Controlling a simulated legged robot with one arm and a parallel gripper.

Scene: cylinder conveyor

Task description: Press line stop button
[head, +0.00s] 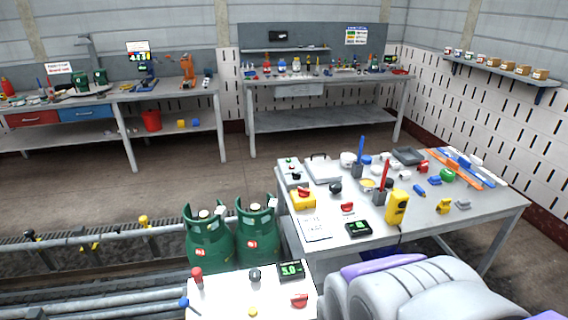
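A white control panel (225,298) is at the bottom of the head view, cut off by the lower edge. It carries a red knob (197,275), a black knob (255,274), a red control (299,300), a yellow button (253,312), a blue control (183,302) and a small green-lit display (290,270). A yellow box with a red top (303,199) sits on the table's left side. No readable label shows which control is the line stop button. My gripper is not in view; grey and purple parts of my own body fill the bottom right.
Two green gas cylinders (209,240) (256,228) stand behind the panel, close to the table (275,200). Conveyor rails (90,285) run along the left. The table holds a yellow meter (397,207) and many small items. Two workbenches stand at the back, with open floor before them.

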